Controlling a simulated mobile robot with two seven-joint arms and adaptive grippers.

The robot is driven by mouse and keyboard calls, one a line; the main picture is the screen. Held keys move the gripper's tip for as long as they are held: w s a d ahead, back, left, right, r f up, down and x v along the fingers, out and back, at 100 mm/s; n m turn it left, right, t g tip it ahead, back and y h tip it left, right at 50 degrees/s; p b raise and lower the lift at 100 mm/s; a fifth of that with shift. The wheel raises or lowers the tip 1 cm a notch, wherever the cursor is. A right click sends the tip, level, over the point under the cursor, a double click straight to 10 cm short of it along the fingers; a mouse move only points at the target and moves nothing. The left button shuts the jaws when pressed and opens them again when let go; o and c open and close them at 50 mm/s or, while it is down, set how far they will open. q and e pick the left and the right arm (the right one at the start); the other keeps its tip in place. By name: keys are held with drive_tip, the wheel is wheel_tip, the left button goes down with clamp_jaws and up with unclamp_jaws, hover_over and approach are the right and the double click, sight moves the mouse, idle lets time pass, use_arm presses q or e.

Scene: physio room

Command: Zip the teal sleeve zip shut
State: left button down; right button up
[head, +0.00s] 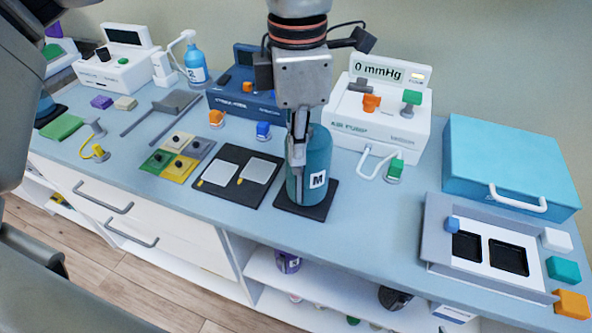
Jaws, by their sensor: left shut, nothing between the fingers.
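The teal sleeve (320,152) stands upright as a cylinder with a white "M" label, on a black square pad (327,206) near the front of the bench. My left gripper (297,160) points down in front of the sleeve's left part. Its fingers are shut with nothing between them. I cannot tell whether the fingertips touch the sleeve. The fingers cover part of the sleeve's front, and its zip and pull cannot be made out. My right gripper is not in view.
The air pump (418,129), reading "0 mmHg", stands behind to the right, its white hose (366,165) near the sleeve. A black board with two pale plates (216,172) lies to the left. A turquoise case (490,165) and grey tray (437,230) are at right.

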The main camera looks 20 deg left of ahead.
use_arm(q)
drive_tip(key=shift+f, duration=0.3)
drive_tip(key=shift+s+r+p, duration=0.2)
drive_tip(key=shift+s+r, duration=0.15)
drive_tip(key=shift+s, duration=0.4)
drive_tip(key=shift+s+r+p, duration=0.25)
drive_tip(key=shift+s+r, duration=0.1)
drive_tip(key=shift+s, duration=0.4)
drive_tip(key=shift+s+r+p, duration=0.2)
drive_tip(key=shift+s+r, duration=0.15)
drive_tip(key=shift+s, duration=0.4)
